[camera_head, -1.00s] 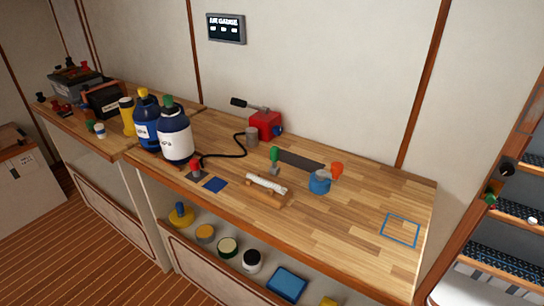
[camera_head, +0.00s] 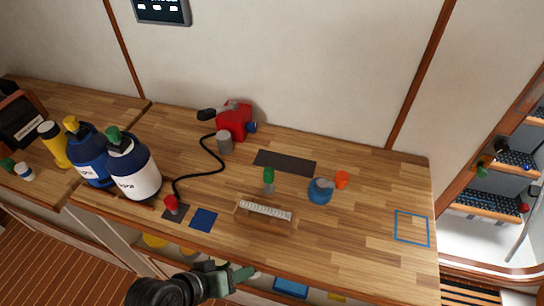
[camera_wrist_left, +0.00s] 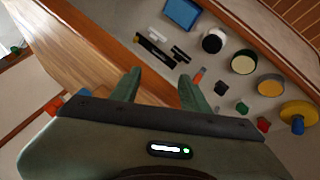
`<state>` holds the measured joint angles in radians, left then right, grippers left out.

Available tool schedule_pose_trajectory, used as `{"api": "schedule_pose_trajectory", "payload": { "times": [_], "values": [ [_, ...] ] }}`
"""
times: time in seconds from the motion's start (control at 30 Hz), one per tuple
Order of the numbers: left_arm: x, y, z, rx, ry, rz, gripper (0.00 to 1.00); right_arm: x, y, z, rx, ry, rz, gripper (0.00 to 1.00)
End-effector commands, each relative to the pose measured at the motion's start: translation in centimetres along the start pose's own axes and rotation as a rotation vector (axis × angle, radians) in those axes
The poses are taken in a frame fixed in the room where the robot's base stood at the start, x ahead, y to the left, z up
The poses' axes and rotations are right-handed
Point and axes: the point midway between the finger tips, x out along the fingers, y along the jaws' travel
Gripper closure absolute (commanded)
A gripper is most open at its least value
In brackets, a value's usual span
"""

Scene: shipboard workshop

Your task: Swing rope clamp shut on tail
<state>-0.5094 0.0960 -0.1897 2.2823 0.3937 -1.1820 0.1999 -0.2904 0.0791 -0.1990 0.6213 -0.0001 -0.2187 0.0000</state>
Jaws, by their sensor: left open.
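No part is clearly recognisable as the rope clamp or the tail. A green-knobbed grey fitting (camera_head: 268,182) stands upright on the bench (camera_head: 375,195), in front of a dark strip (camera_head: 285,162). A blue round fitting (camera_head: 319,191) with an orange knob (camera_head: 341,179) stands to its right. A pale, ridged, rope-like bar (camera_head: 265,210) lies on a wooden block near the front edge. My left gripper (camera_head: 243,274) is at the front of the bench, nearer the camera than these things. In the left wrist view the gripper (camera_wrist_left: 159,76) is open and empty. My right gripper is out of view.
A red device (camera_head: 233,122) with a black lever and hose stands at the back. Large bottles (camera_head: 133,168) stand at left. A blue square (camera_head: 203,219) and a blue outline (camera_head: 411,227) mark the bench. The wrist view shows shelf jars (camera_wrist_left: 243,62) below. The right of the bench is clear.

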Motion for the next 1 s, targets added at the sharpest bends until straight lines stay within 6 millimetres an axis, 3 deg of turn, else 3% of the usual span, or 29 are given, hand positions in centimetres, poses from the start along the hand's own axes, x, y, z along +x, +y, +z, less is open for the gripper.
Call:
{"api": "schedule_pose_trajectory", "payload": {
  "times": [0.07,0.2,0.37,0.53,0.63,0.73,0.9,1.0],
  "values": [
    [-1.9,3.0,-1.4,-0.025,0.03,0.075,0.55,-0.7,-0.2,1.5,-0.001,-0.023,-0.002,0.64],
    [-1.5,7.3,-3.2,-0.171,0.087,0.26,0.55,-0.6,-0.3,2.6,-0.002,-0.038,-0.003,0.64],
    [-1.6,11.9,-6.2,-0.41,0.145,0.498,0.55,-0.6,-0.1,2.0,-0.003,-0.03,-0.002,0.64],
    [-2.8,15.8,-10.8,-0.819,0.18,0.807,0.55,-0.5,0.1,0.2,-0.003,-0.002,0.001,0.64],
    [-3.3,16.3,-14.4,-1.184,0.175,1.006,0.55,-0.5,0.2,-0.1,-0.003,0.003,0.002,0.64],
    [-2.7,14.8,-17.2,-1.579,0.151,1.153,0.55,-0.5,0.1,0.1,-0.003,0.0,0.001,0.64],
    [-0.1,11.6,-18.7,-2.061,0.113,1.242,0.55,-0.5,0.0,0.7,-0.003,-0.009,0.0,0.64],
    [1.1,10.5,-18.7,-2.212,0.102,1.248,0.55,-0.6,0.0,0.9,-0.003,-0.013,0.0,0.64]
  ]
}}
